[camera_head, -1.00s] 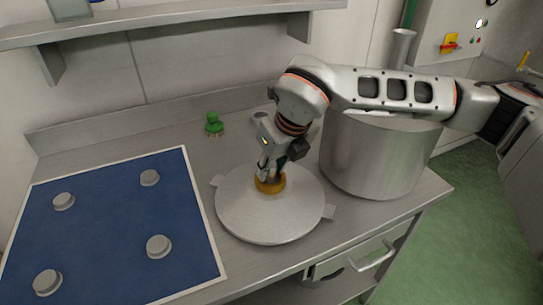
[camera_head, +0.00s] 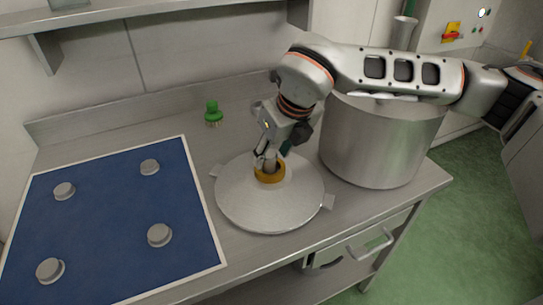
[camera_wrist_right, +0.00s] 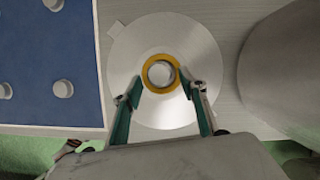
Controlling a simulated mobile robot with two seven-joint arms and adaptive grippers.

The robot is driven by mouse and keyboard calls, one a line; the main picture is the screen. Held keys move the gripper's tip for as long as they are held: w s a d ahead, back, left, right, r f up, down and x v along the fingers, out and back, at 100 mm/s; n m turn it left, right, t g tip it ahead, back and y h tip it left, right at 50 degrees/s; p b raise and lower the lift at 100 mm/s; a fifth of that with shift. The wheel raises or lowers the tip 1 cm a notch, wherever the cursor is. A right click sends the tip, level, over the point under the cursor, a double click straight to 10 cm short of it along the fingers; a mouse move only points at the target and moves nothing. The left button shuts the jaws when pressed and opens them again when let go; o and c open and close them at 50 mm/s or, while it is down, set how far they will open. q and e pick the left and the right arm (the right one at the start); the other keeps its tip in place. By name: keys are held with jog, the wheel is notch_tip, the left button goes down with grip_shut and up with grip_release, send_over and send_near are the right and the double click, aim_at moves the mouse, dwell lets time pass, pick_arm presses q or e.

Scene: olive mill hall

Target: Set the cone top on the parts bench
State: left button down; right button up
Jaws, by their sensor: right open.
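The cone top (camera_head: 248,202) is a round, pale metal disc with small tabs at its edge and a yellow ring (camera_head: 270,173) around a knob at its middle. It lies on the steel parts bench (camera_head: 187,152), between the blue mat and the large pot. It also shows in the right wrist view (camera_wrist_right: 135,50), with the yellow ring around a shiny round knob (camera_wrist_right: 160,73). My right gripper (camera_head: 268,160) is just above the ring. My left gripper is out of view.
A blue mat (camera_head: 110,215) with several grey round pegs covers the left of the bench. A large steel pot (camera_head: 370,150) stands close on the right. A small green brush-like item (camera_head: 212,110) stands behind. A shelf (camera_head: 170,18) hangs above.

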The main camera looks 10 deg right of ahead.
jog(key=v, duration=1)
jog(key=shift+s, duration=0.1)
